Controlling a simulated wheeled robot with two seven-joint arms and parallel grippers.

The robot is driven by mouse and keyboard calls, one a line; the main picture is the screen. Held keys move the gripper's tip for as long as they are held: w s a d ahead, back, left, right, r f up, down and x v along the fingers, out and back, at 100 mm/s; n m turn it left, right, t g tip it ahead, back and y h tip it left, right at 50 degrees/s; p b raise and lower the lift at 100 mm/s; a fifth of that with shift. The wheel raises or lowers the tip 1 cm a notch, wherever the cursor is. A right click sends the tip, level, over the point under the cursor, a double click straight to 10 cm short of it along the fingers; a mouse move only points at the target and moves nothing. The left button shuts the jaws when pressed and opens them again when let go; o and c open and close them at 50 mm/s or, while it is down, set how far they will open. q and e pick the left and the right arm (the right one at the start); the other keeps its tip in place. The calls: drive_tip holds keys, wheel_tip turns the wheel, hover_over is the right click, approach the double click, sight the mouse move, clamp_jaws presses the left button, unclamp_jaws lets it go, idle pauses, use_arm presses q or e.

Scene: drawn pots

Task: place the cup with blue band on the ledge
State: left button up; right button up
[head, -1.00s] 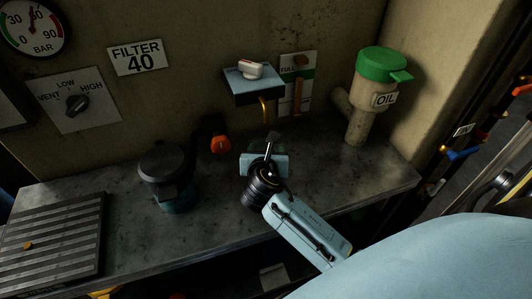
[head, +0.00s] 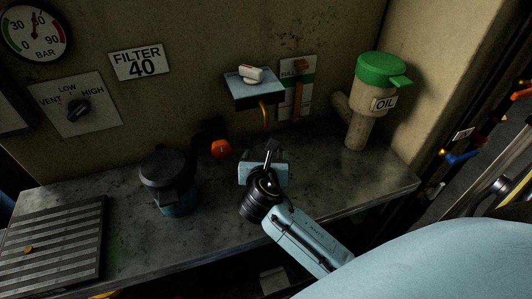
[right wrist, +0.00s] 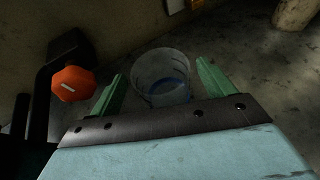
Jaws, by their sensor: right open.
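A see-through cup with a blue band (right wrist: 165,88) stands on the bench in the right wrist view, between the two green fingers of my right gripper (right wrist: 162,88). The gripper is open, with a finger on each side of the cup and visible gaps beside it. In the head view my right gripper (head: 265,160) is over the middle of the bench, and the cup is mostly hidden behind it. The ledge (head: 254,96) is a small blue-grey shelf on the wall above and behind the gripper. My left gripper is not in view.
A white and red piece (head: 251,74) sits on the ledge, and an orange pipe (head: 265,114) hangs below it. A green-lidded oil can (head: 362,115) stands right. The bench front (head: 225,228) is clear.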

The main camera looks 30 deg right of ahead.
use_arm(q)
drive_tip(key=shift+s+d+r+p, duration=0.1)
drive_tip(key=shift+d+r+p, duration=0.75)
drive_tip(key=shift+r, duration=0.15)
use_arm(e)
drive_tip(key=v, duration=1)
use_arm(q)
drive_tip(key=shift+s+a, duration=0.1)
use_arm(e)
drive_tip(key=shift+d+f, duration=0.1)
drive_tip(key=shift+c, duration=0.4)
